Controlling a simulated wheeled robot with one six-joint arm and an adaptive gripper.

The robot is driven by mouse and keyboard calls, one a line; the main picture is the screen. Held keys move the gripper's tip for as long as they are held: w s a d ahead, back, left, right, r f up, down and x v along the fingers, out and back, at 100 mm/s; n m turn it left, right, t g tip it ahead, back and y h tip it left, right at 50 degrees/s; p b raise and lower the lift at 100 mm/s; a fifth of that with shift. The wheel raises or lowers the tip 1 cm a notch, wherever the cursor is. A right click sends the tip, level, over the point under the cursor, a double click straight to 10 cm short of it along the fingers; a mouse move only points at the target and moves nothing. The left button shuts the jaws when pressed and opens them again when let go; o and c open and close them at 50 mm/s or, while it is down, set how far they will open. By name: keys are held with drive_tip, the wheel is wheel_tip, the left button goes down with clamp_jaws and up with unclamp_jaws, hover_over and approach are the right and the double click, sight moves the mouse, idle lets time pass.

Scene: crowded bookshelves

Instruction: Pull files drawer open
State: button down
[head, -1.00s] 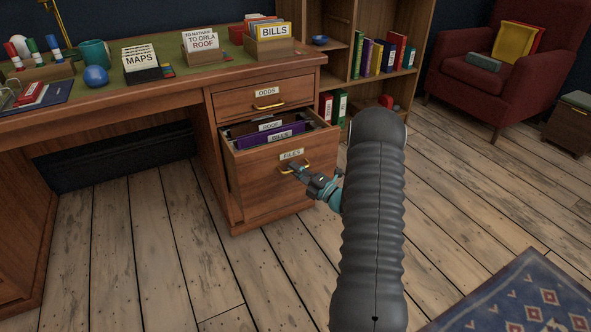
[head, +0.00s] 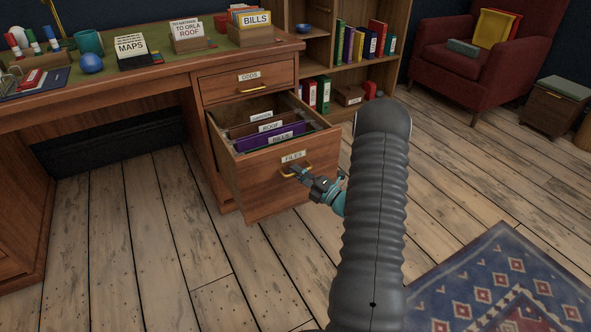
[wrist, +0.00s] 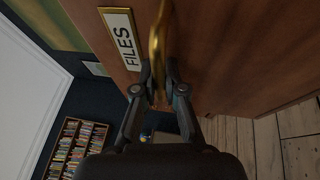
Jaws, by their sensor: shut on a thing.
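The files drawer (head: 262,188) is the lower drawer of the wooden desk, with a "FILES" label and a brass handle (head: 284,175). My gripper (head: 297,173) is at the front of this drawer, shut on the brass handle. In the wrist view the handle (wrist: 157,45) runs between the two fingers (wrist: 159,85), beside the "FILES" label (wrist: 121,39). The fingers hide part of the handle.
The "ODDS" drawer (head: 225,86) above is closed. The desk top (head: 150,80) holds card boxes, a mug and a blue ball. A bookshelf (head: 345,75) and a red armchair (head: 470,70) stand behind. Bare floorboards lie before the drawer; a blue rug (head: 480,290) is at lower right.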

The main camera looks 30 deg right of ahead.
drive_tip(key=shift+s, duration=0.15)
drive_tip(key=c, duration=1.2)
unclamp_jaws()
drive_tip(key=v, duration=1.2)
